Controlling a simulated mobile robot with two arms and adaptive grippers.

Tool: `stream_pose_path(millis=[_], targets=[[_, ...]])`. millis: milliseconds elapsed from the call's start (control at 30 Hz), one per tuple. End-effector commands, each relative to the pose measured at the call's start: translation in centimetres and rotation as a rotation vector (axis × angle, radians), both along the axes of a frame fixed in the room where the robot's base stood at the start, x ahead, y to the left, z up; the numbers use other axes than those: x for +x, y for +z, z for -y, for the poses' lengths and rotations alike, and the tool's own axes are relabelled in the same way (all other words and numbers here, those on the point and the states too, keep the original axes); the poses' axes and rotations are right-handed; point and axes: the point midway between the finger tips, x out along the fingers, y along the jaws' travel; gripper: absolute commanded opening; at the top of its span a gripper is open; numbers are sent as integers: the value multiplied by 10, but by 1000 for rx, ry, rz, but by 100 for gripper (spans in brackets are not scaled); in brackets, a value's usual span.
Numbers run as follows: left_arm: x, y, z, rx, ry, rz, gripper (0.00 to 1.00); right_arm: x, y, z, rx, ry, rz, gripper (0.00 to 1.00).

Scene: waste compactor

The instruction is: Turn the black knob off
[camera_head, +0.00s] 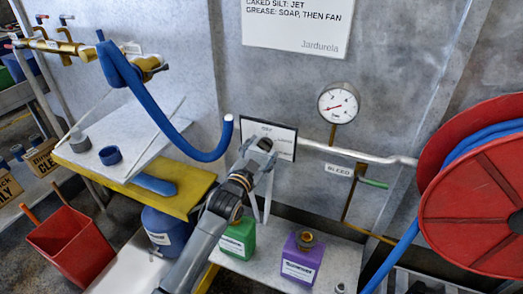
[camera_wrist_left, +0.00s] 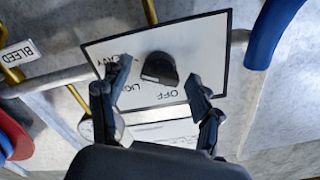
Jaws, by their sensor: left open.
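The black knob (camera_wrist_left: 160,68) sits on a white, black-edged panel (camera_wrist_left: 208,40) in the left wrist view. A pale mark shows on the knob's lower left side. The printed words LIGHT and OFF show on the panel, with another word partly hidden by a finger. My left gripper (camera_wrist_left: 157,74) is open, with one finger on each side of the knob; whether they touch it I cannot tell. In the head view my left gripper (camera_head: 262,148) is in front of the panel (camera_head: 284,137) and hides the knob. My right gripper is not in view.
A pipe (camera_head: 350,153) runs right from behind the panel, below a gauge (camera_head: 338,103). A blue hose (camera_head: 165,122) hangs to the left. A red hose reel (camera_head: 475,200) stands at right. Green (camera_head: 238,238) and purple (camera_head: 302,257) containers stand below. A BLEED tag (camera_head: 339,170) hangs by a green handle.

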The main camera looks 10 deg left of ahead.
Motion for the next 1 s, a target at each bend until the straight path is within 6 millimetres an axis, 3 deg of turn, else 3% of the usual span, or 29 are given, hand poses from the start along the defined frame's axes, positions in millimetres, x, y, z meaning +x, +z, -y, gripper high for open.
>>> stream_pose_path(millis=[167,467,767,1000], targets=[[0,0,0,0,0,0,64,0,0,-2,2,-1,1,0],[0,0,0,0,0,0,10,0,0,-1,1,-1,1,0],[0,0,0,-32,0,-8,10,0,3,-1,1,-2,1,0],[0,1,0,-161,0,-34,10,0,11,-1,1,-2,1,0]])
